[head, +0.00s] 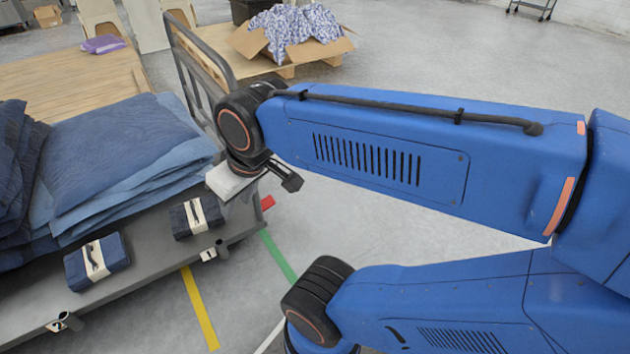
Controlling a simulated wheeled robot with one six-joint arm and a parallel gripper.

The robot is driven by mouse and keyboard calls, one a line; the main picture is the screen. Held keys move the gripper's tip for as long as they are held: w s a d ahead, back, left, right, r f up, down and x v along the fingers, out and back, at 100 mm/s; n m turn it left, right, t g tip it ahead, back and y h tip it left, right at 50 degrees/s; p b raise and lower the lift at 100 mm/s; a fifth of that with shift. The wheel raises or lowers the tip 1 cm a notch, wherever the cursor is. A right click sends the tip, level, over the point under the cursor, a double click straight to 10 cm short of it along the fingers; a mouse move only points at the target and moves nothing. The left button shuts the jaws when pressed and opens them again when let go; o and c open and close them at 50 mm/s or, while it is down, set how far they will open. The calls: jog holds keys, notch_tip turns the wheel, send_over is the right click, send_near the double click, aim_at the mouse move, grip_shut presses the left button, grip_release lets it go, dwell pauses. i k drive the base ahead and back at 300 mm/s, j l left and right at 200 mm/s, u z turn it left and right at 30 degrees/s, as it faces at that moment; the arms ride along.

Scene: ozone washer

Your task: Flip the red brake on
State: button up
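A small red piece (267,202), which looks like the red brake, shows at the right end of the grey cart (165,265), low near the floor. Its far parts are hidden behind the cart and my wrist.
Stacked blue denim (120,150) and two banded denim bundles, left (115,262) and right (205,212), lie on the cart. A grey handle frame (185,75) rises behind. A cardboard box (335,45) stands further back.

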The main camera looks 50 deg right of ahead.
aim_at(268, 202)
jog(key=l, duration=0.7)
jog(key=i+l+z, duration=0.1)
jog(key=l, duration=0.6)
jog(key=i+l, duration=0.15)
jog(key=l, duration=0.5)
jog(key=l+z, duration=0.05)
